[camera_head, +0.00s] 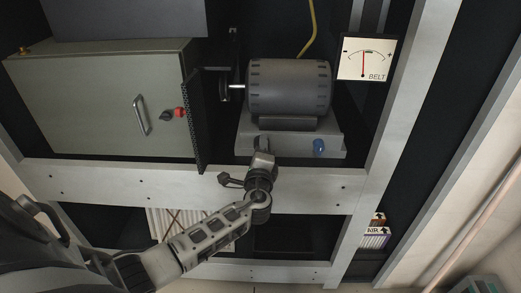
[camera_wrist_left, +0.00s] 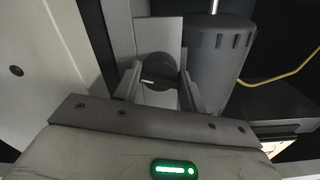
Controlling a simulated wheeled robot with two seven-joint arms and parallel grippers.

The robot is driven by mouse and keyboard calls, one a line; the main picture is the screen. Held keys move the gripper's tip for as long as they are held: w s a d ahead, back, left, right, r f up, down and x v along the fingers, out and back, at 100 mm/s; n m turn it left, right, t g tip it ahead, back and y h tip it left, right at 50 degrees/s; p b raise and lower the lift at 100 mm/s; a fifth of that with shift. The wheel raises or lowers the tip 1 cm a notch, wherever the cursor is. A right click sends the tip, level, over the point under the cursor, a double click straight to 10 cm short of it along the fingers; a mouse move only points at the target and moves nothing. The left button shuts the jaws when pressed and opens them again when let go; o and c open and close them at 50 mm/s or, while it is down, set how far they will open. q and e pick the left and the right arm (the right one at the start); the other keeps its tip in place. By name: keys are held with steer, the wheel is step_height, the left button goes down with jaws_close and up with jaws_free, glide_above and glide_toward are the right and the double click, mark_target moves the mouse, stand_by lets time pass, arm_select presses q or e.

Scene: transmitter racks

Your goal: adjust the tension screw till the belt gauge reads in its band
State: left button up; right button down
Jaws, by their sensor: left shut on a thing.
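The belt gauge (camera_head: 376,67) is a white dial marked BELT at the upper right. Its red needle stands almost upright, at or just beside the left end of the short dark band mark; the exact gap is too small to tell. My left gripper (camera_head: 263,148) is at the front of the motor's grey base (camera_head: 245,128) and hides the screw there. In the left wrist view, the tension screw's dark round knob (camera_wrist_left: 157,71) with a pale pointer line sits between the fingers of my left gripper (camera_wrist_left: 158,88), which is shut on it. My right gripper is not in view.
A green-grey cabinet (camera_head: 95,100) with a handle and red knob is at left. A pale rack rail (camera_head: 110,185) runs below. A yellow cable (camera_head: 312,25) hangs above.

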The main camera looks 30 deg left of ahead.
arm_select(q)
steer(key=o, duration=1)
steer(key=shift+c, duration=0.2)
steer(key=b+v, duration=0.1)
steer(key=v, duration=1.5)
steer(key=shift+s, duration=0.1)
steer(key=s+d+f+n+g+h, duration=0.35)
steer(key=s+f+h, duration=0.2)
steer(key=f, duration=0.35)
steer(key=s+d+f+n+g+h, duration=0.1)
steer(key=s+d+n+h, duration=0.5)
steer(key=d+n+h, duration=0.1)
steer(key=shift+s+d+f+n, duration=0.2)
steer(key=shift+d+f+n, duration=0.05)
steer(key=shift+d+n, duration=0.75)
